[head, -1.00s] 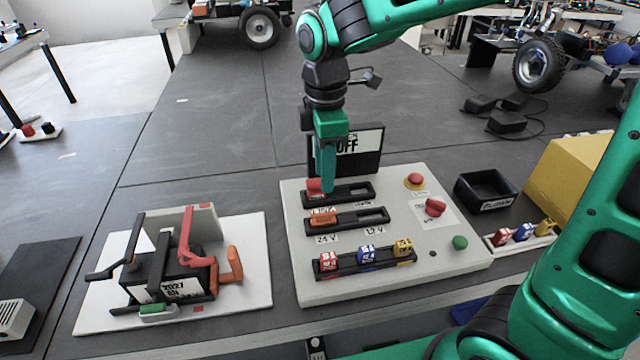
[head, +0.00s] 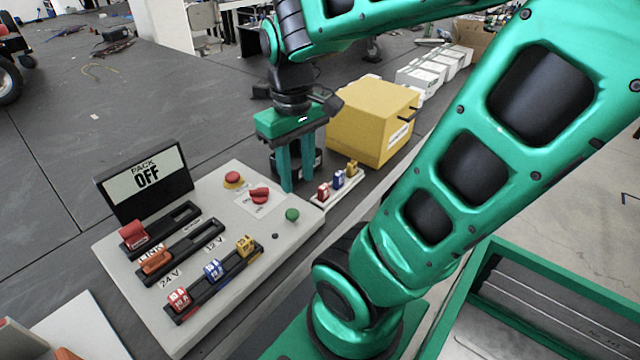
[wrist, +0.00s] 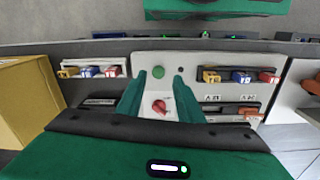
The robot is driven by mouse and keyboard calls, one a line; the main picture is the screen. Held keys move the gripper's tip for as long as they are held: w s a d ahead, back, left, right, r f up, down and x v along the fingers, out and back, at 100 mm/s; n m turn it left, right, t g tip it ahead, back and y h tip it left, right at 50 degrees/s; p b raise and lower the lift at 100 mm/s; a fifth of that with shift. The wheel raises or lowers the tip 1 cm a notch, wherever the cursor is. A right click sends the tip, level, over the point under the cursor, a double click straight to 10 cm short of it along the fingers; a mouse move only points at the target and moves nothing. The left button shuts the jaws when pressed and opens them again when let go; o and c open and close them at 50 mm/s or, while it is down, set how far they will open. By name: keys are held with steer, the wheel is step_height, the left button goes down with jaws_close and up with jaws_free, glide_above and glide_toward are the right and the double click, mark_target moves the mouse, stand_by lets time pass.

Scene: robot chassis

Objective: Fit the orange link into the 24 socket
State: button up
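The orange link (head: 155,260) sits in the left end of the middle black slot (head: 205,238), beside the 24 V label (head: 169,281). I cannot tell how deep it sits. In the wrist view the orange link (wrist: 250,110) shows at the right, near its label. The 12 V end of that slot looks empty. My gripper (head: 298,186) is open and empty, pointing down near the panel's right edge, well to the right of the link. In the wrist view my gripper (wrist: 160,100) has its two fingers apart, with the red knob (wrist: 160,106) showing between them.
The panel (head: 230,215) also holds a red piece (head: 133,233) in the rear slot, several coloured fuses in front, a red button (head: 233,179) and a green button (head: 292,214). A fuse rack (head: 336,189) and yellow box (head: 372,120) stand right.

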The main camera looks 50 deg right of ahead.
steer(key=s+d+f+m, duration=0.1)
steer(key=s+d+m, duration=0.1)
steer(key=s+m, duration=0.2)
steer(key=shift+s+f+m, duration=0.25)
steer(key=shift+s+m, duration=0.05)
steer(key=shift+s, duration=0.6)
steer(key=shift+w+f, duration=0.25)
steer(key=shift+w, duration=0.4)
